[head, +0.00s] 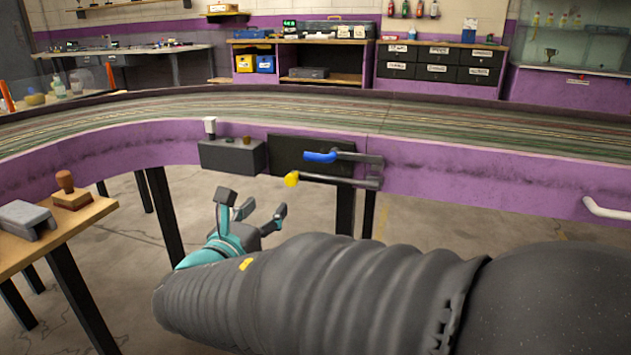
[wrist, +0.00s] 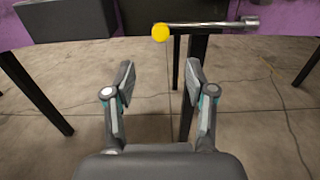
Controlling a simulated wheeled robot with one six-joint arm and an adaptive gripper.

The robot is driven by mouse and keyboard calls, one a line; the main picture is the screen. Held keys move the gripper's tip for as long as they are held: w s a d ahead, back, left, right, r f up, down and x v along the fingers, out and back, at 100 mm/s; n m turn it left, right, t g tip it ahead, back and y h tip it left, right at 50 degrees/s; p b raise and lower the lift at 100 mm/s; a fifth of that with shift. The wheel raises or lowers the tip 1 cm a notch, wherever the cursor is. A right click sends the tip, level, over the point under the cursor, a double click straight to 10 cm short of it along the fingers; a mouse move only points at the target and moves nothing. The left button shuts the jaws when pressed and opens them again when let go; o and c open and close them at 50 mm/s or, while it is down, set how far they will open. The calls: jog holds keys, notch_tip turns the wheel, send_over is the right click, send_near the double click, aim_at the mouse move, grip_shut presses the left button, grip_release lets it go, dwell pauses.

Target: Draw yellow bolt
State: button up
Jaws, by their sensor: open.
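The yellow bolt (head: 291,179) has a round yellow knob at the left end of a grey rod, on the purple side of the track table. It lies below a bolt with a blue handle (head: 320,157). In the wrist view the yellow knob (wrist: 161,32) shows at the top, beyond my fingertips, with its rod running right. My gripper (head: 254,206) is open and empty, lower and to the left of the yellow knob in the head view. In the wrist view my gripper (wrist: 160,75) has its two fingers apart, touching nothing.
A dark box with a white-topped lever (head: 210,126) is left of the bolts. A wooden side table (head: 85,212) carries a stamp (head: 68,185) and a grey block (head: 25,217). Dark table legs (wrist: 198,80) stand beneath the track. A white handle (head: 606,209) is at the right.

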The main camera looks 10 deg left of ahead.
aim_at(290, 182)
jog(key=w, duration=0.8)
jog(key=w+d, duration=0.1)
jog(key=w, duration=0.3)
grip_shut()
